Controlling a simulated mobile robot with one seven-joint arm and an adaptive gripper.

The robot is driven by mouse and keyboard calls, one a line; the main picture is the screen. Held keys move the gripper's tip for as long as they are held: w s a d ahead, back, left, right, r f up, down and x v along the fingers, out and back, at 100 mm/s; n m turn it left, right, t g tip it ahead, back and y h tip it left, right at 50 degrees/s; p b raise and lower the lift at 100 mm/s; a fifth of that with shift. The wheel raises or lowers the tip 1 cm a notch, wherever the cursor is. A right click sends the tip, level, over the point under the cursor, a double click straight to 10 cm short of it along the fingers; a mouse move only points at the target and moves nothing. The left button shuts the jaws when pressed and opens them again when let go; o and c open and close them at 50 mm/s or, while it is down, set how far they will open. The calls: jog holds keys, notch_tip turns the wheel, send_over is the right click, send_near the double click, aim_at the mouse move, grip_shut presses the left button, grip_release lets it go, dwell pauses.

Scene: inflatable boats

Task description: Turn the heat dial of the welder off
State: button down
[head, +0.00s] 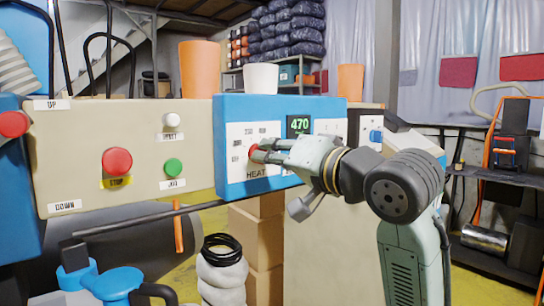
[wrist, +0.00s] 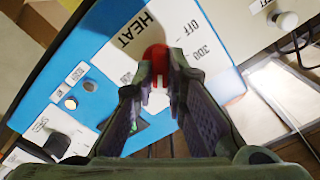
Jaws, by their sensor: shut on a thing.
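The welder's blue panel (head: 222,171) faces me in the head view, with a white plate marked HEAT and a green display (head: 299,126) reading 470. The red heat dial (head: 253,149) is on that plate, partly covered by my gripper (head: 262,153). In the wrist view the red dial (wrist: 232,87) shows behind and between the fingers of my gripper (wrist: 161,68), which are shut on it. The labels HEAT, OFF and 300 are readable around the dial there. The dial's pointer direction is hidden by the fingers.
Left of the blue panel, a beige panel (head: 75,180) carries a red STOP button (head: 117,161), a green button (head: 173,168) and a white knob (head: 171,120). A white cup (head: 261,78) and an orange cylinder (head: 199,68) stand behind the panels. Cardboard boxes (head: 254,235) are below.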

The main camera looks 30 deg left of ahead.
jog(key=n+b, duration=0.2)
jog(key=n, duration=2.5)
jog(key=shift+s+f+n, duration=0.1)
jog(key=shift+s+n, duration=0.05)
jog(key=shift+n, duration=0.25)
jog(key=c, duration=1.6)
grip_release()
jog(key=shift+c, duration=0.2)
jog(key=shift+o, duration=0.2)
jog(key=v, duration=1.2)
